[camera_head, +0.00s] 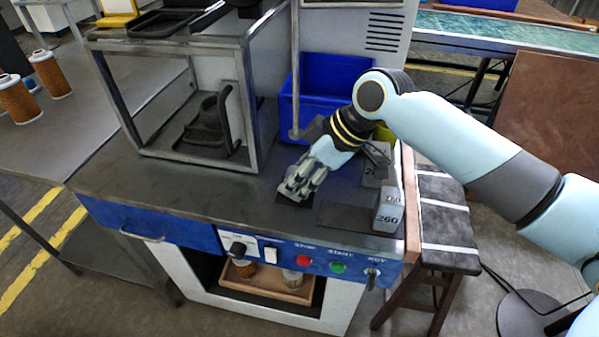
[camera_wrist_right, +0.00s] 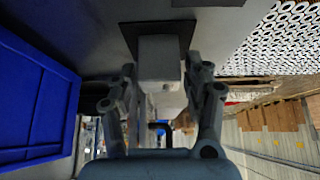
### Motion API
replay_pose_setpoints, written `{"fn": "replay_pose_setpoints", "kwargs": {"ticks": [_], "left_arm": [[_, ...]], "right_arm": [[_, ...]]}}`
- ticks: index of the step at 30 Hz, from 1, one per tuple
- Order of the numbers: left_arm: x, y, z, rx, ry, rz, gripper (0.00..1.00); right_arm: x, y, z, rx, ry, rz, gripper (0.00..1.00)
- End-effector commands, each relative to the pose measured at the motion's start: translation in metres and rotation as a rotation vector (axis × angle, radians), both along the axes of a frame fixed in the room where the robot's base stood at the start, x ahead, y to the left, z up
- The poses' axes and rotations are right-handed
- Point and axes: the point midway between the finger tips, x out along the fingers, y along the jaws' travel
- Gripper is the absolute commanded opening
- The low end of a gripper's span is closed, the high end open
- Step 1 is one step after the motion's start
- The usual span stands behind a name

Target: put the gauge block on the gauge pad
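The grey gauge block (camera_wrist_right: 160,58) sits between the two fingers of my right gripper (camera_wrist_right: 161,75) in the right wrist view, with the finger pads against its sides. The dark square gauge pad (camera_wrist_right: 129,32) shows around and behind its far end. I cannot tell whether the block touches the pad or is just above it. In the head view my right gripper (camera_head: 300,187) points down-left over the worktop, low over the dark gauge pad (camera_head: 294,201), and largely hides the block. My left gripper is not in view.
Right of the pad lie a dark mat (camera_head: 340,219) and a grey block marked 260 (camera_head: 387,216), with another grey block (camera_head: 373,176) behind it. A blue bin (camera_head: 335,75) and a metal-framed box (camera_head: 190,160) stand behind. The front-left worktop is clear.

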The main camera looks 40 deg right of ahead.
Motion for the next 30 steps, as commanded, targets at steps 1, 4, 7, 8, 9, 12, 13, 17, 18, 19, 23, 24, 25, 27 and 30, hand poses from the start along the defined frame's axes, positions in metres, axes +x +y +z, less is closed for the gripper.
{"fn": "replay_pose_setpoints", "kwargs": {"ticks": [1,4,7,8,9,12,13,17,18,19,23,24,25,27,30], "left_arm": [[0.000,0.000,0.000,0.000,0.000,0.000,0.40],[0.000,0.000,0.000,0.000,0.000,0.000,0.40],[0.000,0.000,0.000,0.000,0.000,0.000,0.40],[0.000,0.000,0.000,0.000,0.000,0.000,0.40],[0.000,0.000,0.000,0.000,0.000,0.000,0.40],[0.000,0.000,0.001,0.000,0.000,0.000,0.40],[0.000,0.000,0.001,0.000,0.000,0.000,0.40],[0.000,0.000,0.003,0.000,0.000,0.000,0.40],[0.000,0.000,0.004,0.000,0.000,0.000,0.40],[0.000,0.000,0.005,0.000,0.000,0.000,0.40],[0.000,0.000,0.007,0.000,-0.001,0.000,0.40],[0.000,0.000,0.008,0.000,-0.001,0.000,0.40],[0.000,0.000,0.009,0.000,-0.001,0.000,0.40],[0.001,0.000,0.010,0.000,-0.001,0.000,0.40],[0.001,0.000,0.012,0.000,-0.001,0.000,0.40]], "right_arm": [[0.000,0.000,0.000,0.000,0.000,0.000,0.59],[0.000,0.000,0.000,0.000,0.000,0.000,0.61],[0.000,0.000,0.000,0.000,0.000,0.000,0.61],[0.000,0.000,0.000,0.000,0.000,0.000,0.61],[0.000,0.000,0.001,0.000,0.000,0.000,0.61],[-0.001,-0.002,0.006,-0.002,-0.002,0.001,0.61],[-0.002,-0.003,0.008,-0.003,-0.003,0.001,0.61],[-0.012,-0.011,0.028,-0.006,-0.003,0.004,0.61],[-0.016,-0.015,0.035,-0.008,-0.002,0.004,0.61],[-0.019,-0.018,0.042,-0.007,-0.002,0.004,0.61],[-0.033,-0.028,0.069,-0.008,-0.002,0.006,0.61],[-0.036,-0.031,0.075,-0.008,-0.002,0.005,0.61],[-0.038,-0.033,0.079,-0.008,-0.002,0.004,0.61],[-0.042,-0.036,0.088,-0.006,0.000,0.003,0.61],[-0.046,-0.040,0.097,-0.004,-0.001,0.001,0.61]]}}
